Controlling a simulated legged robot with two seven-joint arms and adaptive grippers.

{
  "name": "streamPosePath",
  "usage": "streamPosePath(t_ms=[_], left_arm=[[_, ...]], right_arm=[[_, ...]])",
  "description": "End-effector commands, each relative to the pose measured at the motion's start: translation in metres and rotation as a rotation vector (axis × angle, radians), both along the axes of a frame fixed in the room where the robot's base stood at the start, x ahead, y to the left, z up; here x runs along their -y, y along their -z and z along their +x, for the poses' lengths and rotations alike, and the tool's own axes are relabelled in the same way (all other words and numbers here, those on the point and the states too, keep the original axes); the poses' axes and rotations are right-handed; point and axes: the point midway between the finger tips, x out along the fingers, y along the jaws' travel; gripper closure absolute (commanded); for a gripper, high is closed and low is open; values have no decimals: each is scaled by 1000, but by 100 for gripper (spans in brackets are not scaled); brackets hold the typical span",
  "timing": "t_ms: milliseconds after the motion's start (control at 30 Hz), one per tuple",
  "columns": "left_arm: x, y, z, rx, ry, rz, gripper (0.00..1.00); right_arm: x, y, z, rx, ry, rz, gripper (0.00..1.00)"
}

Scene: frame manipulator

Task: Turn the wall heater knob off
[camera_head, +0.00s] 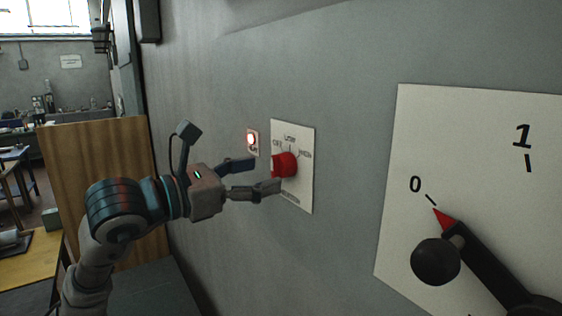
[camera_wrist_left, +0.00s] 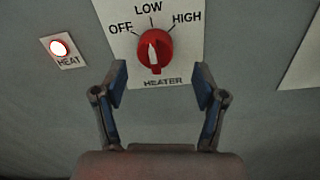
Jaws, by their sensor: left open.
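The heater knob is red (camera_head: 285,164) on a white wall plate (camera_head: 305,190), and it shows in the left wrist view (camera_wrist_left: 164,52). Its white pointer mark points up, roughly at LOW. OFF is on the left of the plate and HIGH on the right. My left gripper (camera_head: 258,176) is open, with its fingertips close to the knob in the head view. In the left wrist view its fingers (camera_wrist_left: 160,90) stand apart on either side, below the knob, with nothing between them. My right gripper is not in view.
A lit HEAT lamp (camera_head: 252,140) is on the wall left of the plate. A large panel (camera_head: 480,120) with a black lever (camera_head: 490,270) and red pointer near 0 is at the right. A wooden panel (camera_head: 75,150) and workbenches stand at the left.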

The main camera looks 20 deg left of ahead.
Motion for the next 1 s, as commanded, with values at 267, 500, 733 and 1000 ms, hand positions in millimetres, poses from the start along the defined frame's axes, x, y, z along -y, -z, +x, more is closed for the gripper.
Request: streamPosePath(t_ms=[267,500,733,1000], left_arm=[[21,-2,36,2,0,-1,29],[30,-1,45,1,0,3,29],[27,-1,45,2,-1,0,46],[25,0,43,1,1,0,88]], right_arm=[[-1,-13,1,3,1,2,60],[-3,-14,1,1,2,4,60],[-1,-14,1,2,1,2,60],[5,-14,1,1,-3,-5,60]])
